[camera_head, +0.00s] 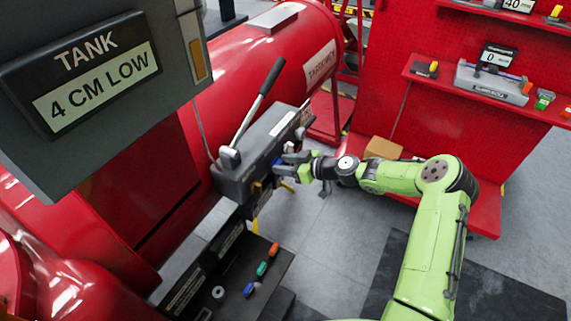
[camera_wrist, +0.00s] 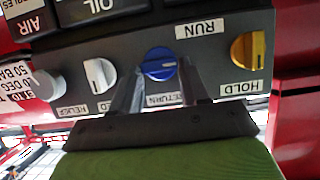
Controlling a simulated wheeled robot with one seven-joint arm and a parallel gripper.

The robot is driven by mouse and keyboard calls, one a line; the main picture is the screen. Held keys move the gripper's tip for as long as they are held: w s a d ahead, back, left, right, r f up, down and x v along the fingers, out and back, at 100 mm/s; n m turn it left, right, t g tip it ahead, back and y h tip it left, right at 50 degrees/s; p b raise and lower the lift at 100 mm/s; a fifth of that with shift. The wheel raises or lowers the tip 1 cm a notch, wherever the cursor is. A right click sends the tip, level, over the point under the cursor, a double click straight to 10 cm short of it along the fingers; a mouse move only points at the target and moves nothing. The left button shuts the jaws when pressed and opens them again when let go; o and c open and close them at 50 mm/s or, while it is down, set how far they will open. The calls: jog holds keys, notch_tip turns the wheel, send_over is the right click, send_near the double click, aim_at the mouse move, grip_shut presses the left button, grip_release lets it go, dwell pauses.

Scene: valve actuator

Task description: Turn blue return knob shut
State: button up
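The blue return knob (camera_wrist: 158,64) sits on the front of a dark grey panel (camera_wrist: 215,70) in the wrist view, above a label reading RETURN. The left fingertip is close to the knob's edge and a small gap shows at the right; I cannot tell whether either touches. In the head view my gripper (camera_head: 284,166) is at the front of the grey valve box, hiding most of the knob.
A yellow knob (camera_wrist: 248,50) by HOLD is to the right, a white knob (camera_wrist: 100,75) and a grey knob (camera_wrist: 47,84) to the left. A lever (camera_head: 258,102) rises from the box. A red tank (camera_head: 270,60) stands behind. Open floor (camera_head: 325,225) lies in front.

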jog(key=shift+c, duration=1.2)
jog(key=m+g+b, duration=0.1)
jog(key=m+y+b, duration=0.1)
jog(key=shift+w+d+f+m+g+b, duration=0.2)
jog(key=shift+w+m+g+b, duration=0.1)
jog(key=shift+g+b, duration=0.1)
jog(key=m+y+b, duration=0.1)
jog(key=m+g+b, duration=0.1)
jog(key=m, duration=0.1)
jog(key=shift+w+d+f+y, duration=0.15)
jog(key=shift+w+y, duration=0.05)
jog(key=shift+y, duration=0.2)
jog(key=m, duration=0.1)
jog(key=m+y+b, duration=0.1)
jog(key=m+g+b, duration=0.1)
jog(key=shift+w+d+f+m+y, duration=0.1)
jog(key=shift+w+f+m+y, duration=0.05)
jog(key=shift+f+m+y, duration=0.2)
jog(key=m+y+b, duration=0.1)
jog(key=m+b, duration=0.1)
jog(key=m, duration=0.1)
jog(key=shift+y, duration=0.25)
jog(key=shift+m, duration=0.45)
